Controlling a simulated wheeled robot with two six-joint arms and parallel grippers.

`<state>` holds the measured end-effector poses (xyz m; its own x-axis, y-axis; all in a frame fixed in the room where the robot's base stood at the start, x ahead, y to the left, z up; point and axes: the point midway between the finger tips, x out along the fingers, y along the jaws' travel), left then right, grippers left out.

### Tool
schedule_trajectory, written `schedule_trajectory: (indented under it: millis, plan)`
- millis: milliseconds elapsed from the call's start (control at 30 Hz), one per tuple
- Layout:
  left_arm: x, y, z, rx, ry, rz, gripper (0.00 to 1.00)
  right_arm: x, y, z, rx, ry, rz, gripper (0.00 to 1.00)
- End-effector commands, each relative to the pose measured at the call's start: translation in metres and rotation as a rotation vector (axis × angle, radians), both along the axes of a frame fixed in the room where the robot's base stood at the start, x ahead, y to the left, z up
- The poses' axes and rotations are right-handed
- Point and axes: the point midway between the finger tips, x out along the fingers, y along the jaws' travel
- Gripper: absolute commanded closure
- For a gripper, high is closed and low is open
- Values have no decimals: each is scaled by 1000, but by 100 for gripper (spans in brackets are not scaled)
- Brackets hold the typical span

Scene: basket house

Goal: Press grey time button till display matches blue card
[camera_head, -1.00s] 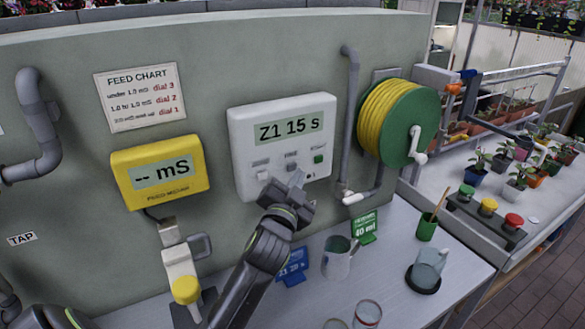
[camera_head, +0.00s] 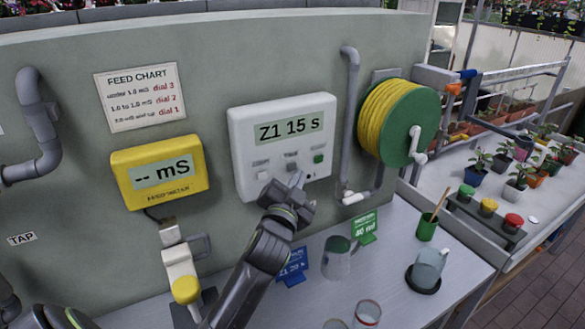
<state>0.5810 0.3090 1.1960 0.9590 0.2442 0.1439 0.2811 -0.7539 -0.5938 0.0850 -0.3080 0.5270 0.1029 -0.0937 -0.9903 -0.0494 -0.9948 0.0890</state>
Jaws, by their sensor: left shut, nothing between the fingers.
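The white control box (camera_head: 243,150) on the wall has a display (camera_head: 295,130) reading "Z1 15 s". The blue card (camera_head: 293,265) stands on the bench behind my left arm. Its small writing is partly hidden and seems to read "20 s". My right gripper is not in view.
A yellow meter (camera_head: 160,172) reading "-- mS" hangs left of the box. A clear jug (camera_head: 337,260), a green card (camera_head: 365,229) and glasses (camera_head: 368,313) stand on the bench.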

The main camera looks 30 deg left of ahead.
Motion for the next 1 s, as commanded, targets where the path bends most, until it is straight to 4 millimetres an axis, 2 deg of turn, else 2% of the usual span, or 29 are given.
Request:
schedule_trajectory:
  millis: [667,1000]
  plan:
    - [0,0,0,0,0,0,100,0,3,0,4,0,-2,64]
    - [4,7,1,1,0,0,100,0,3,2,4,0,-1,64]
